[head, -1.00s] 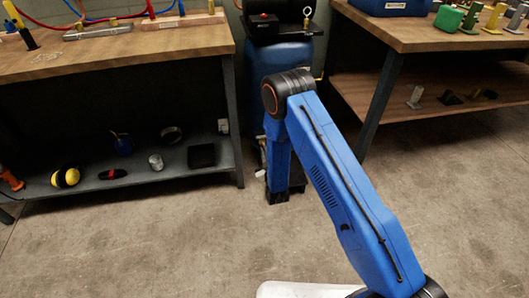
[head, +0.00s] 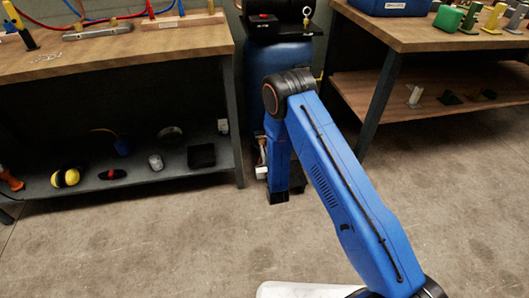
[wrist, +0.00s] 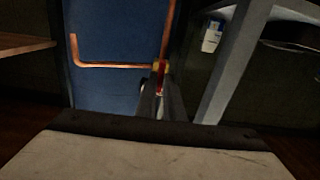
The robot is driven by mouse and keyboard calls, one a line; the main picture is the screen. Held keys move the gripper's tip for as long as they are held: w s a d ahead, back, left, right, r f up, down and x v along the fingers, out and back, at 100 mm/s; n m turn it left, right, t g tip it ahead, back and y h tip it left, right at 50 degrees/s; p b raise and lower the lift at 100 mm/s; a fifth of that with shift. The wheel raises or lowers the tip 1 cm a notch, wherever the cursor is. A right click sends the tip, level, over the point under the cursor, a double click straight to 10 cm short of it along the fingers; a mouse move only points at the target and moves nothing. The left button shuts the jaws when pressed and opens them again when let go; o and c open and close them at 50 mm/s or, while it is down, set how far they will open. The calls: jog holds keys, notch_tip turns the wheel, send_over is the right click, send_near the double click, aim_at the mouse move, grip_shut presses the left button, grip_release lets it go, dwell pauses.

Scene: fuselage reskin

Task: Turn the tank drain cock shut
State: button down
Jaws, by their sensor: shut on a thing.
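The blue tank (head: 285,58) stands between two benches, partly hidden behind my arm. In the wrist view the tank's blue wall (wrist: 112,25) fills the upper middle, with a bent copper pipe (wrist: 110,66) across it. The drain cock (wrist: 161,68), a brass fitting with a red handle, sits at the pipe's right end. My gripper (wrist: 160,92) is shut on the red handle, whose lower part lies between the fingers. The exact jaw contact is dark and small. In the head view my arm hides the cock and most of the gripper.
The left bench has a lower shelf (head: 135,178) with ear defenders (head: 66,177) and a black box (head: 201,155). The right bench (head: 425,28) has a wooden lower shelf. The floor in front is clear.

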jog(key=shift+m, duration=0.3)
jog(key=c, duration=1.9)
grip_release()
jog(key=shift+o, duration=0.2)
jog(key=v, duration=1.7)
jog(key=shift+s, duration=0.25)
jog(key=shift+r, duration=0.1)
